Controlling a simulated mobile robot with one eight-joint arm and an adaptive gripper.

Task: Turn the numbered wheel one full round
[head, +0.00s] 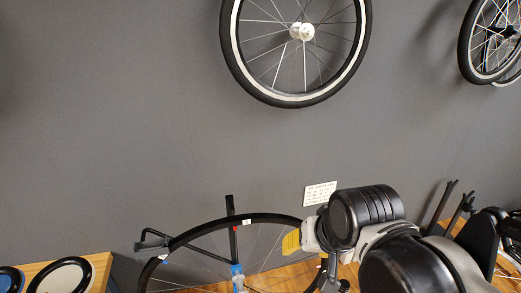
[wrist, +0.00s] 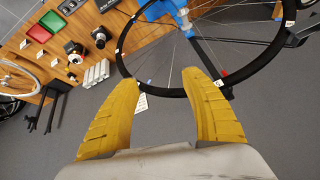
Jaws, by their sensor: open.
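The numbered wheel (head: 190,236) is a black-rimmed spoked wheel, low in the head view and cut off at the bottom. Small white labels sit on its rim; their numbers are too small to read. In the wrist view its rim (wrist: 152,91) crosses behind the gap between my fingertips. My gripper (head: 291,242) is at the upper right of the rim in the head view. Its two yellow fingers are spread in the wrist view (wrist: 160,77), with nothing held. I cannot tell whether either finger touches the rim. A black post (wrist: 207,57) with a red mark stands at the wheel.
A blue clamp piece (head: 237,272) is at the wheel's middle. A wooden bench (wrist: 110,25) holds red and green trays (wrist: 38,35) and small black devices. A white card (head: 320,193) is on the grey wall. Another wheel (head: 258,94) hangs above.

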